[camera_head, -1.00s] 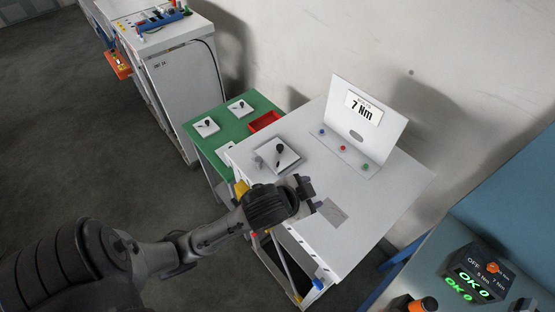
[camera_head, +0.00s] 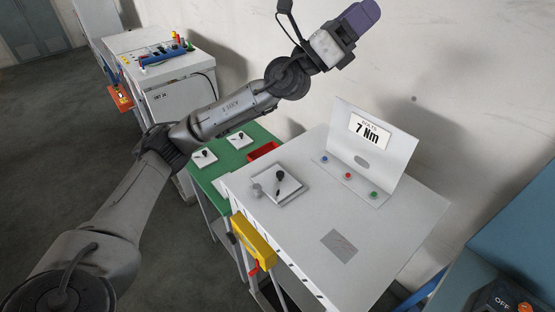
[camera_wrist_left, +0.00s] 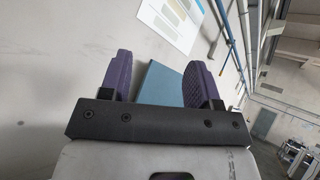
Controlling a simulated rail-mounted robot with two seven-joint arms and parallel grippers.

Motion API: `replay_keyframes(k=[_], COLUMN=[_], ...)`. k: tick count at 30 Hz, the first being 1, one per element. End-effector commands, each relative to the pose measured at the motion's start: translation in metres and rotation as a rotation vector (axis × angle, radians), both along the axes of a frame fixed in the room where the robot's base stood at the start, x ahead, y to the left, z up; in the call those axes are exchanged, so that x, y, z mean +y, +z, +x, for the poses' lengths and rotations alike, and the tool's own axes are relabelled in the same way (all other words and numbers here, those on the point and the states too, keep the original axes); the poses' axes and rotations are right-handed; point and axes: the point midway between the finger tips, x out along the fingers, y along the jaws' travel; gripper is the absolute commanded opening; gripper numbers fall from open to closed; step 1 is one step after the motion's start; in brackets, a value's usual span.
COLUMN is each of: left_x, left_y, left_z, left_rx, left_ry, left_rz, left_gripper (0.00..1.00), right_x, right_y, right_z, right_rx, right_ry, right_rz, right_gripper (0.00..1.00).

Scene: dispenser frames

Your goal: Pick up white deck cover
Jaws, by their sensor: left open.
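A white square plate with a black knob (camera_head: 290,188) sits on the left part of the white table; it may be the deck cover. Two similar white plates lie on the green table, one at its left (camera_head: 203,162) and one at its back (camera_head: 236,143). My left gripper (camera_head: 359,18) is raised high in front of the wall, well above and apart from the plates. Its purple fingers are open and empty, as the left wrist view (camera_wrist_left: 158,80) also shows. My right gripper is not in view.
The white table (camera_head: 385,230) carries an upright "7 Nm" panel (camera_head: 372,150), several coloured buttons and a grey square patch (camera_head: 339,245). A red bin (camera_head: 263,151) stands on the green table. A yellow part (camera_head: 253,240) hangs at the front edge. My forearm crosses before the green table.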

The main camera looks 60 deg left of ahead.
Motion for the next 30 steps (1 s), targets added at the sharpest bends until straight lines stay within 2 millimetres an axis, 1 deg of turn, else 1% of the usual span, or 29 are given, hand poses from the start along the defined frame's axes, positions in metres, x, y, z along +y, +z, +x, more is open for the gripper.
replay_keyframes(k=[1,2,3,5,6,7,8,9,11,12,14,15,18,20,21,23,25,27,30], left_x=[-0.002,-0.004,-0.007,-0.009,-0.009,-0.009,-0.007,-0.006,0.000,0.006,0.017,0.025,0.049,0.063,0.073,0.085,0.098,0.108,0.117], left_y=[-0.017,-0.028,-0.043,-0.068,-0.086,-0.100,-0.114,-0.133,-0.161,-0.179,-0.204,-0.220,-0.254,-0.271,-0.281,-0.292,-0.300,-0.306,-0.309], left_z=[0.010,0.015,0.021,0.030,0.035,0.038,0.041,0.044,0.047,0.047,0.045,0.042,0.030,0.019,0.011,-0.003,-0.020,-0.037,-0.058], left_rx=[0.022,0.033,0.048,0.069,0.083,0.093,0.103,0.113,0.127,0.133,0.141,0.142,0.134,0.118,0.100,0.061,-0.002,-0.083,-0.238], left_ry=[0.041,0.063,0.088,0.115,0.128,0.133,0.135,0.132,0.117,0.099,0.060,0.024,-0.104,-0.210,-0.291,-0.427,-0.600,-0.780,-1.013], left_rz=[0.167,0.271,0.410,0.618,0.755,0.857,0.960,1.094,1.294,1.425,1.618,1.743,2.040,2.204,2.301,2.429,2.543,2.617,2.653], left_gripper=[0.57,0.57,0.57,0.57,0.57,0.57,0.57,0.57,0.57,0.57,0.57,0.57,0.57,0.57,0.57,0.57,0.57,0.57,0.57], right_x=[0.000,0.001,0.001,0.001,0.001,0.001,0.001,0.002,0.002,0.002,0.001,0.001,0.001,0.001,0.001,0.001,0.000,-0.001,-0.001], right_y=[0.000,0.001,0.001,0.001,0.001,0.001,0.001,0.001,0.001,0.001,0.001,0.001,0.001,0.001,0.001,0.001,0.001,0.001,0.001], right_z=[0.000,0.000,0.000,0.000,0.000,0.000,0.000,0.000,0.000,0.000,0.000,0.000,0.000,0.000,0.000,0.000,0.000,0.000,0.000], right_rx=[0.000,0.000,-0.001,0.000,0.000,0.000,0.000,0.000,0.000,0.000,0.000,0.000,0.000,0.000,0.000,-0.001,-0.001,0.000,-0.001], right_ry=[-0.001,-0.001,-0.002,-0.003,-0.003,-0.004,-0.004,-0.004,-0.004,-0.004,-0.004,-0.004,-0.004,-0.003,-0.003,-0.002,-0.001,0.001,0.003], right_rz=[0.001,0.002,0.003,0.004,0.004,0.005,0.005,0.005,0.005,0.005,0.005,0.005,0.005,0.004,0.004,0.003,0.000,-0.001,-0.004], right_gripper=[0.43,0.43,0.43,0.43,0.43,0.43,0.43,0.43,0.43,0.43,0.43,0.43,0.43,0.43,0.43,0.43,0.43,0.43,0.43])
